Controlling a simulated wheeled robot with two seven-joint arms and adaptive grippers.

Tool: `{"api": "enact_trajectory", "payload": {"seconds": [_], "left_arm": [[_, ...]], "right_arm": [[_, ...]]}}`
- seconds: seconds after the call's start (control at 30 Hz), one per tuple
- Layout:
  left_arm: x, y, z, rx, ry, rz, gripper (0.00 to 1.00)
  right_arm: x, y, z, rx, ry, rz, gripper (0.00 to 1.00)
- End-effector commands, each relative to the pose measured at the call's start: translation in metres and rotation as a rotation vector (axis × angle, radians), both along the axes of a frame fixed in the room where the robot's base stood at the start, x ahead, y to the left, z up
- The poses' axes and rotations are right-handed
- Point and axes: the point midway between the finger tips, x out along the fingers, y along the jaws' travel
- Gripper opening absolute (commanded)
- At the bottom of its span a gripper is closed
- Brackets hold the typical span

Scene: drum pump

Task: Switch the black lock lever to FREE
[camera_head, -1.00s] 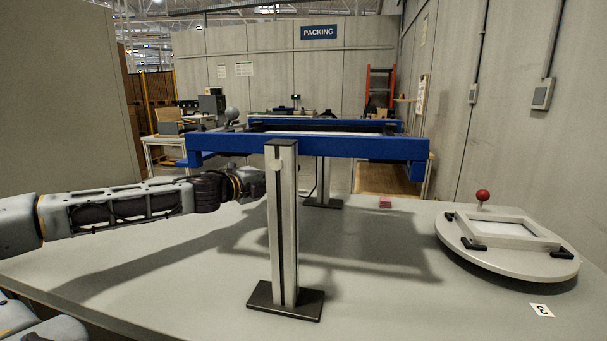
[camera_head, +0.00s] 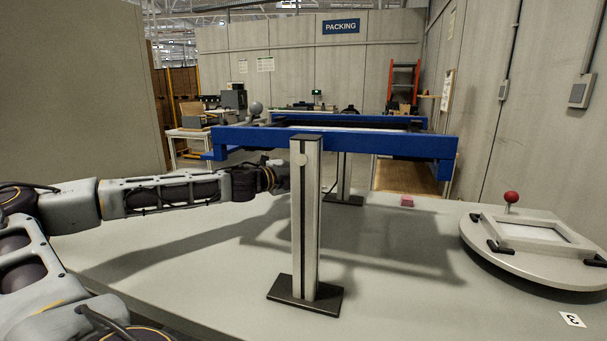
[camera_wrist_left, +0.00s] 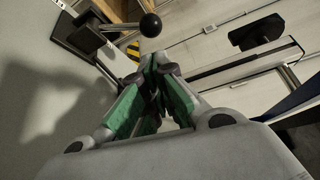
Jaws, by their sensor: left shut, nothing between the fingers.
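A bar with a black ball knob (camera_wrist_left: 150,25) juts from a black block (camera_wrist_left: 78,37) at the top left of the left wrist view. I cannot tell whether this is the lock lever, and no FREE mark is readable. A dark rounded piece (camera_wrist_left: 255,31) lies farther right. My left gripper (camera_wrist_left: 153,68) is shut and empty, its green-padded fingers together just below the ball knob, not visibly gripping it. In the head view the left gripper (camera_head: 279,177) is beside the post, below the blue frame, its tips partly hidden. My right gripper is not in view.
A blue frame (camera_head: 350,143) stands on grey posts (camera_head: 305,225) on the table (camera_head: 190,290). A round plate (camera_head: 545,265) with black clamps and a red ball knob (camera_head: 511,197) is at the right.

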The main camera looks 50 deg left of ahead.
Motion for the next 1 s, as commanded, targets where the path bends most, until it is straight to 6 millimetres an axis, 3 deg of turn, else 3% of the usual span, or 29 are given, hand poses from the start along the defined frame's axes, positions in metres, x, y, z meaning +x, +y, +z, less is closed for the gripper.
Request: {"api": "enact_trajectory", "payload": {"seconds": [0.7,1.0], "left_arm": [[0.052,-0.001,-0.004,0.000,0.000,-0.001,0.00],[0.065,-0.001,-0.006,-0.001,0.000,0.000,0.00]], "right_arm": [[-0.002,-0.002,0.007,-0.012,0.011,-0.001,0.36],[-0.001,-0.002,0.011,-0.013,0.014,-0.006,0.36]]}}
